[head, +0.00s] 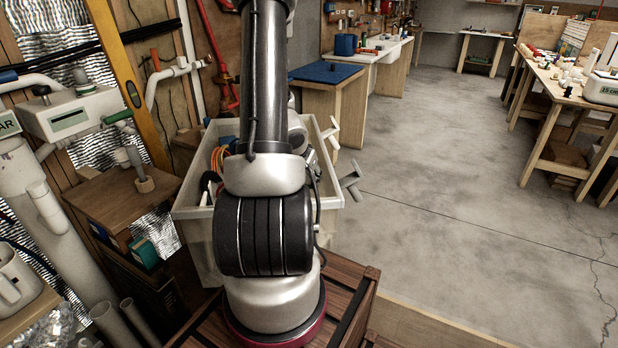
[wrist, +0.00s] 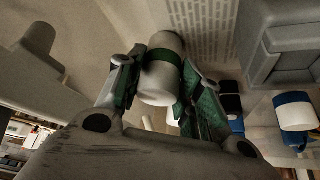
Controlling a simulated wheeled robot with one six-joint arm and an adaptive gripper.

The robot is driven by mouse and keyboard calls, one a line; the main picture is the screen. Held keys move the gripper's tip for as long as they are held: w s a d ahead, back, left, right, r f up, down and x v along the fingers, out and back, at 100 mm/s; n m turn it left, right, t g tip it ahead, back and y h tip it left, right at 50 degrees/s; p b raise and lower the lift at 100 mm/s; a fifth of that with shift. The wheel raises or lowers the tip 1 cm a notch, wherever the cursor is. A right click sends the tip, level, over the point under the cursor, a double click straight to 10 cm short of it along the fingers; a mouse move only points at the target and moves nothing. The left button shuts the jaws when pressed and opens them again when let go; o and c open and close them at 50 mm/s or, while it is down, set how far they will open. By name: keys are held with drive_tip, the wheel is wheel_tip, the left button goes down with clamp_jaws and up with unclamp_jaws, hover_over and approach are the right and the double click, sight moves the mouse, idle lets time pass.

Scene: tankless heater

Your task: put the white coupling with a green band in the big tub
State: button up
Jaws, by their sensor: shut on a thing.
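The white coupling with a green band (wrist: 162,82) is between the fingers of my gripper (wrist: 163,65) in the wrist view. The gripper is shut on it, with one finger on each side, and the green band runs around its middle. In the head view the coupling and my fingers are hidden behind my arm. A big pale tub (head: 190,213) stands behind and around my arm in the head view, its rim showing on both sides. Orange and dark items show inside its left part. I cannot tell where the coupling is relative to the tub.
A white piece with a blue band (wrist: 294,112) and a grey box-like form (wrist: 282,45) are at the right of the wrist view. In the head view, a wooden box (head: 125,190) stands left of the tub, a blue-topped bench (head: 325,73) behind it. Open floor (head: 430,190) lies right.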

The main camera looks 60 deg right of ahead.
drive_tip(key=shift+f, duration=0.2)
drive_tip(key=o, duration=1.3)
drive_tip(key=shift+r, duration=0.1)
drive_tip(key=v, duration=1.1)
drive_tip(key=shift+a+r, duration=0.25)
drive_tip(key=shift+r, duration=0.05)
